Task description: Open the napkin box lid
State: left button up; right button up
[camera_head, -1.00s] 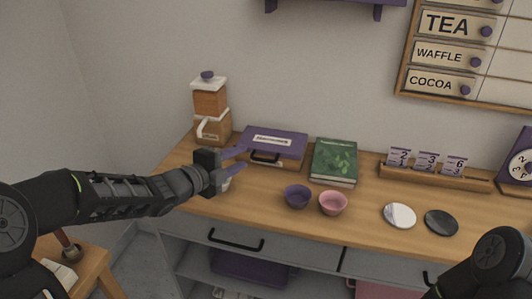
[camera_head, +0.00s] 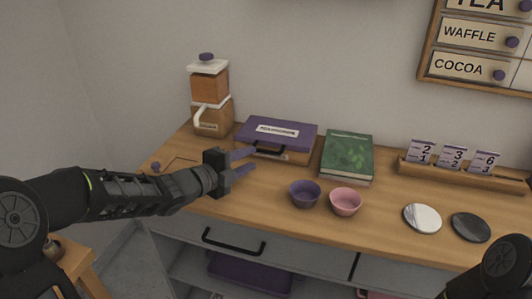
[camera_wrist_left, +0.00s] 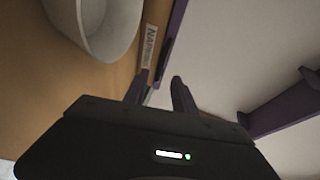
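The napkin box (camera_head: 290,155) is a light wooden box with a purple lid (camera_head: 296,130), a white label and a dark front handle (camera_head: 268,148). It stands at the back of the counter with its lid closed. My left gripper (camera_head: 250,161) is just in front of the box's left part, its two purple fingers apart and nothing seen between them. In the left wrist view the fingertips (camera_wrist_left: 158,78) are near the box's label (camera_wrist_left: 149,45), and the lid is partly cut off; contact cannot be told. My right gripper is out of view.
A coffee grinder (camera_head: 209,98) stands left of the box and a green book (camera_head: 346,155) right of it. A purple bowl (camera_head: 304,196) and a pink bowl (camera_head: 346,203) are in front. A pale rounded vessel (camera_wrist_left: 115,28) is close in the left wrist view.

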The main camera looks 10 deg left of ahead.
aim_at(266, 152)
pick_arm(q)
jog(key=shift+w, duration=0.1)
jog(key=x, duration=0.7)
jog(key=shift+w+d, duration=0.2)
jog(key=shift+w, duration=0.1)
grip_shut()
jog(key=shift+f, duration=0.1)
dwell(1.1)
